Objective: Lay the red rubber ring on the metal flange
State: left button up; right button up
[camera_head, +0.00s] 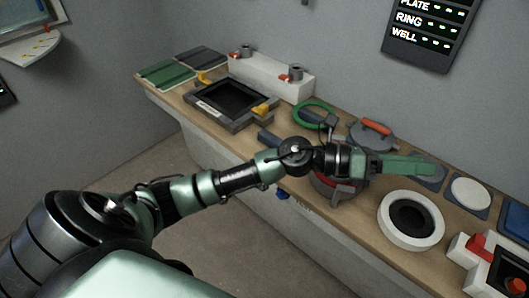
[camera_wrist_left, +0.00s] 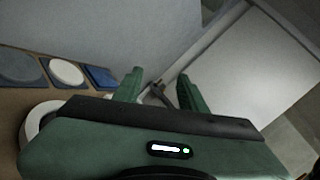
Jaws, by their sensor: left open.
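My left gripper (camera_head: 432,168) reaches in over the workbench, its green fingers pointing right above a grey disc. In the left wrist view the gripper (camera_wrist_left: 160,78) is open, with its fingers apart and nothing held between them. A round grey metal piece with a red band (camera_head: 345,194) stands on the bench under my left wrist, which partly hides it. I cannot tell whether the red is the rubber ring lying on the flange or part of that piece. No separate red ring is clearly visible. My right gripper is not in view.
A white ring (camera_head: 438,226) lies near the front edge of the bench (camera_head: 290,182). Behind are a green ring (camera_head: 299,109) and a grey lid with an orange handle (camera_head: 377,126). A white disc (camera_head: 471,193) and a red-and-white fixture (camera_head: 464,252) are at right. A dark frame (camera_head: 201,108) is at left.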

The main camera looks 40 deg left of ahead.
pick_arm(q)
jog(key=w+a+f+n+t+y, duration=0.2)
jog(key=a+n+t+y, duration=0.95)
jog(key=n, duration=1.15)
jog(key=s+a+f+n+g+y, duration=0.2)
jog(key=a+f+n+g+y, duration=0.1)
jog(key=a+f+n+y, duration=0.25)
jog(key=s+a+f+n+g, duration=0.1)
jog(key=s+f+n+g, duration=0.5)
jog(key=s+f, duration=0.7)
jog(key=s+a+f+n+g, duration=0.1)
jog(key=s+f+n+g, duration=0.5)
jog(key=s+f, duration=0.65)
jog(key=s+f+m+g, duration=0.1)
jog(key=s+f, duration=0.1)
jog(key=f, duration=1.1)
jog(key=s+f+m+g, duration=0.1)
jog(key=s+f+g, duration=0.15)
jog(key=f, duration=0.95)
jog(key=s+a+f, duration=0.2)
jog(key=s+f, duration=0.9)
jog(key=s, duration=0.4)
jog(key=shift+s+a+f+g, duration=0.2)
jog(key=shift+s+f+g, duration=0.05)
jog(key=shift+g, duration=0.15)
